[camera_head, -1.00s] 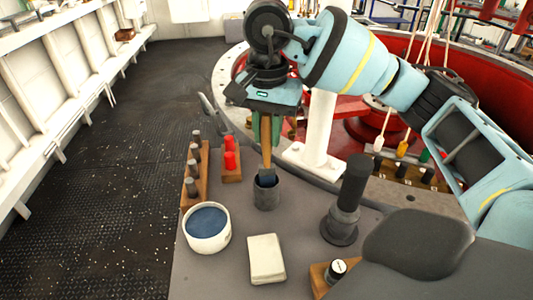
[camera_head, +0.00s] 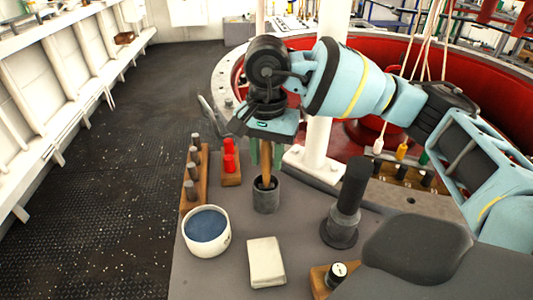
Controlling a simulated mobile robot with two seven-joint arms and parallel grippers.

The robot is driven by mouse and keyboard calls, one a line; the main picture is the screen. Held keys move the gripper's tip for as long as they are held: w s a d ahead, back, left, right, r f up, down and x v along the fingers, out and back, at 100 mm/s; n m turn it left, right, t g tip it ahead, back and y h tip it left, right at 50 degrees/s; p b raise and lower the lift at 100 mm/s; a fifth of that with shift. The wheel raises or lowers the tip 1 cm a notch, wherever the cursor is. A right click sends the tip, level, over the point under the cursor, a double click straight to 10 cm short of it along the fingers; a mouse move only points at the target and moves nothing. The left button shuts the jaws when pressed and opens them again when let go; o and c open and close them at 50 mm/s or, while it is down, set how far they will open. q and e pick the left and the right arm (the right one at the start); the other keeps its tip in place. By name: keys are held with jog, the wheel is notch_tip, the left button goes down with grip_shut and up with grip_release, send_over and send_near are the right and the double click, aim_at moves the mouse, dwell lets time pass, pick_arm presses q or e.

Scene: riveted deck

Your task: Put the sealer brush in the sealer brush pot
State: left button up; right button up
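The sealer brush (camera_head: 266,163) has a wooden handle and stands roughly upright with its lower end inside the sealer brush pot (camera_head: 266,199). The pot is a small dark grey cylinder on the grey bench top; its wall hides the bristles. My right gripper (camera_head: 266,157) is above the pot, pointing down, with its green fingers on either side of the handle. A narrow gap seems to show beside the handle, so the fingers look open around it. The upper handle is hidden by the gripper. My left gripper is not in view.
A white tub of blue liquid (camera_head: 207,230) and a folded cloth (camera_head: 266,262) are in front of the pot. A black cylindrical tool (camera_head: 346,205) stands to the right. A white post (camera_head: 325,100) rises behind.

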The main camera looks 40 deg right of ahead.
jog(key=shift+o, duration=0.9)
jog(key=shift+r, duration=0.25)
notch_tip(320, 180, up, 11)
jog(key=shift+r+p, duration=0.1)
jog(key=shift+p, duration=0.65)
jog(key=shift+r, duration=0.35)
